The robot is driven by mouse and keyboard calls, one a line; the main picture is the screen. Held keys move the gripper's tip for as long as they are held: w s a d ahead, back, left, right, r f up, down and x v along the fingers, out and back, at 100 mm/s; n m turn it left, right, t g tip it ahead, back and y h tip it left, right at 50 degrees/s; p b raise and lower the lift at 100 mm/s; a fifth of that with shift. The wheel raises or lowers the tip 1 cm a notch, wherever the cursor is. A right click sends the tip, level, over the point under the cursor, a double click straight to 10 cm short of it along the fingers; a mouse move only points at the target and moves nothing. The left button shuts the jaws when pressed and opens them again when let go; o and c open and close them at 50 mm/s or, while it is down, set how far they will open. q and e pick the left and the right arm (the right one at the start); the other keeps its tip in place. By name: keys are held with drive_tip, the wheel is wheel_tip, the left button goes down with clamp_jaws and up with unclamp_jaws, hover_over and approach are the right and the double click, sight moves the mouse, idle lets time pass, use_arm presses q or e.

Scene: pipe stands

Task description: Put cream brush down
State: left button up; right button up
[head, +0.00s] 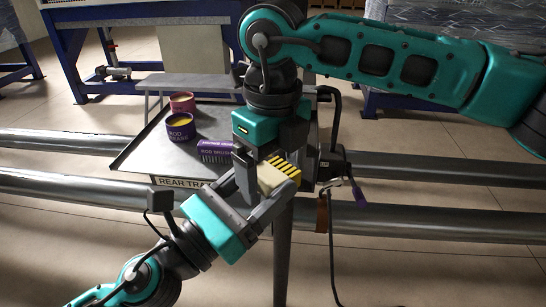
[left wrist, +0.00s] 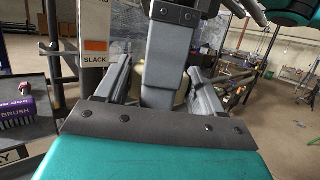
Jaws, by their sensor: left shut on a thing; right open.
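The cream brush (head: 268,180), a cream block with a yellow-and-black striped part, is between the fingers of my left gripper (head: 272,186). My left gripper is shut on it, in front of the tray's right part. A little of the cream block shows in the left wrist view (left wrist: 180,98), mostly hidden behind a grey finger. My right gripper (head: 262,165) comes down from above, open, with a finger close beside the brush. I cannot tell whether it touches. The grey rear tray (head: 140,153) lies behind, its front label partly covered.
On the tray stand a purple rod brush (head: 214,151), a purple rod grease tub (head: 180,128) and a pink tub (head: 182,103). Long metal pipes (head: 430,223) run across both sides. A hanging cable (head: 332,250) is to the right. Bare tray shows at the left.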

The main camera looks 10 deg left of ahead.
drive_tip(key=c, duration=1.1)
use_arm(q)
drive_tip(key=o, duration=1.4)
